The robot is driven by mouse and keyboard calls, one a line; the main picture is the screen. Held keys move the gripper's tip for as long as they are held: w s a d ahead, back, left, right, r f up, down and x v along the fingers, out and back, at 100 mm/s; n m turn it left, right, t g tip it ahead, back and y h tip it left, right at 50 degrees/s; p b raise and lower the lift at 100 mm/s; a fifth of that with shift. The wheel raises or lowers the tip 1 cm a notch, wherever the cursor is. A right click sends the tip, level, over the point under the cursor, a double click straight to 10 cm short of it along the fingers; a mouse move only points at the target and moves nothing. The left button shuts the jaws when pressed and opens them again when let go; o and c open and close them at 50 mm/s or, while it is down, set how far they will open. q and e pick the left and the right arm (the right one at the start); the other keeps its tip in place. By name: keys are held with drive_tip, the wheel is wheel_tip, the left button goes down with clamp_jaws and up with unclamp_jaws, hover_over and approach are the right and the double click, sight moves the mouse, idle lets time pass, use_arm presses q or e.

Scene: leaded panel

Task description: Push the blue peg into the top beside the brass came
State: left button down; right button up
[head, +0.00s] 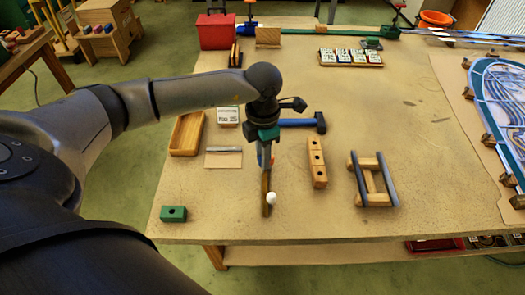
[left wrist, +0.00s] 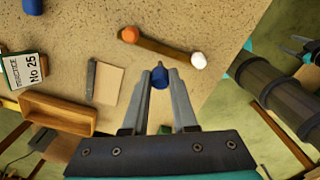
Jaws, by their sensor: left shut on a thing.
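My left gripper (head: 266,168) points down over the table, and its fingers also show in the left wrist view (left wrist: 160,72). It is shut on the blue peg (left wrist: 160,78), which sits between the fingertips. Below lies a narrow brown-gold strip (head: 265,185), which looks like the brass came. It has a white round knob (head: 271,198) at its near end. In the left wrist view an orange knob (left wrist: 130,35) is at its other end. The peg looks apart from the strip there. A dark claw-like part (left wrist: 300,46), perhaps my right gripper, shows at that view's right edge; its state is unclear.
A holed wooden block (head: 317,165) and a wooden rack with dark rails (head: 371,180) stand right of the strip. A blue hammer (head: 305,122) lies behind. A wooden tray (head: 187,134) and green block (head: 173,214) are left. The table's front is mostly clear.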

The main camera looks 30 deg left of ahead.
use_arm(q)
drive_tip(key=shift+s+a+m, duration=0.3)
drive_tip(key=shift+s, duration=0.15)
drive_tip(key=shift+w, duration=0.1)
drive_tip(key=shift+f, duration=0.15)
drive_tip(key=shift+f+b, duration=2.4)
drive_tip(key=shift+f, duration=0.3)
drive_tip(key=shift+f+b, duration=0.7)
drive_tip(key=shift+f, duration=0.05)
drive_tip(key=c, duration=0.6)
unclamp_jaws()
drive_tip(key=shift+r, duration=0.15)
